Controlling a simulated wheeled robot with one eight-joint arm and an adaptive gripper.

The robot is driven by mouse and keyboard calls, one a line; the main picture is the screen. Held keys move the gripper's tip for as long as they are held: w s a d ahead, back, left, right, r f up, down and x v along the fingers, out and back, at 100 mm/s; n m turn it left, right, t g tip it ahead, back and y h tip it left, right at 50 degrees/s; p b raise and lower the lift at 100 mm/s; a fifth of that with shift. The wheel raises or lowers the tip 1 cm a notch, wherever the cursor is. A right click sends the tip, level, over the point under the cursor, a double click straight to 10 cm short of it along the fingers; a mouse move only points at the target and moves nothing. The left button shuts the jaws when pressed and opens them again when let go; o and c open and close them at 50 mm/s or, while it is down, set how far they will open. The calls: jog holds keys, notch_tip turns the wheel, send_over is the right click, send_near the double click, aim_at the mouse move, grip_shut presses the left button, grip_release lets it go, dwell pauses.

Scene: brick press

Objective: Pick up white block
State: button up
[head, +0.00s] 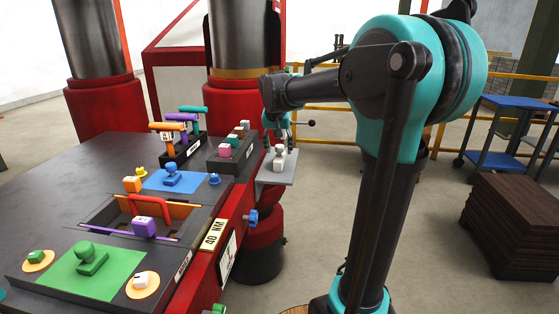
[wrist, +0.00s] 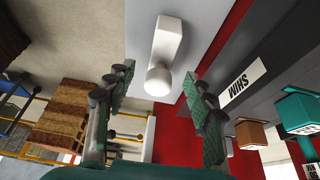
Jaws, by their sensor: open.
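A white block (head: 279,160) with a rounded knob stands on a small light grey plate (head: 290,168) at the right side of the table. My gripper (head: 279,143) is just above it, pointing down, with its fingers near the knob. In the wrist view the white block (wrist: 166,45) lies ahead of my open gripper (wrist: 160,85). Its knob end is nearest, roughly between the finger lines, and nothing is held. Another white block (head: 141,281) sits on an orange disc at the table's front.
A dark rack with a pink block (head: 225,150) stands left of the plate. A holder with coloured handles (head: 181,150) is behind it. The red press column (head: 240,90) rises close behind my gripper. Open floor lies to the right of the plate.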

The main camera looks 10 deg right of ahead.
aim_at(279, 153)
jog(key=shift+x, duration=2.7)
grip_shut()
